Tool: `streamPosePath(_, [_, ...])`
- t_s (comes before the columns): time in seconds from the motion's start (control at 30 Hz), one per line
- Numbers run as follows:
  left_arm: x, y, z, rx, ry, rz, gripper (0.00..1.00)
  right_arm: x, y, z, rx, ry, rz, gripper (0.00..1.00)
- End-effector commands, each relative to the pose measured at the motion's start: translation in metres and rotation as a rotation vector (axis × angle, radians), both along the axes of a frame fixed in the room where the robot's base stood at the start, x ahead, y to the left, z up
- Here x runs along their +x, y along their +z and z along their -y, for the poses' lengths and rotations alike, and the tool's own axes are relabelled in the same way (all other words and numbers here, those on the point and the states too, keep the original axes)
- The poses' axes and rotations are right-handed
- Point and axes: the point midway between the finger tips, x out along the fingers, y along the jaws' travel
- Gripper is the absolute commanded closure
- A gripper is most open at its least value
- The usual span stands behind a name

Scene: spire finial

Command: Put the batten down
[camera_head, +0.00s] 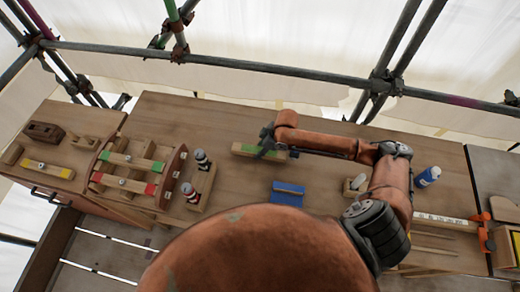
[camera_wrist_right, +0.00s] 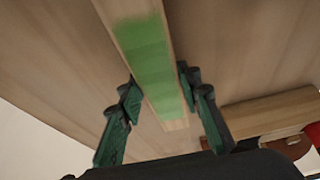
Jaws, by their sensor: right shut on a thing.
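The batten is a pale wooden strip with green bands (camera_head: 245,149), near the back middle of the bench in the head view. My right gripper (camera_head: 267,143) is over it and shut on it. In the right wrist view the batten (camera_wrist_right: 146,55) runs between the two dark green fingers, its green band facing the camera. I cannot tell whether its underside touches the bench top. My left gripper is not in view.
A blue block (camera_head: 288,192) lies nearer the front. A blue-and-white bottle (camera_head: 428,177) stands at right.

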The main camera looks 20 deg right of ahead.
Motion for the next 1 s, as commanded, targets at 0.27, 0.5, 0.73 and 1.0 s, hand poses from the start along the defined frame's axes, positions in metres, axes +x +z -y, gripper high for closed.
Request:
streamPosePath(0.27, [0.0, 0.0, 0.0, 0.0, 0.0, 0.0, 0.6, 0.0, 0.0, 0.0, 0.001, 0.0, 0.001, 0.54])
streamPosePath(0.5, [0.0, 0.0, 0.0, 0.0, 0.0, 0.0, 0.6, 0.0, 0.0, 0.0, 0.001, 0.0, 0.001, 0.51])
streamPosePath(0.73, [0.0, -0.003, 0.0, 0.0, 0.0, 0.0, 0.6, 0.001, 0.01, -0.001, 0.001, 0.001, 0.003, 0.51])
streamPosePath(1.0, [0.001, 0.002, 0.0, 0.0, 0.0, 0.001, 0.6, -0.011, 0.062, 0.017, -0.001, 0.001, 0.003, 0.51])
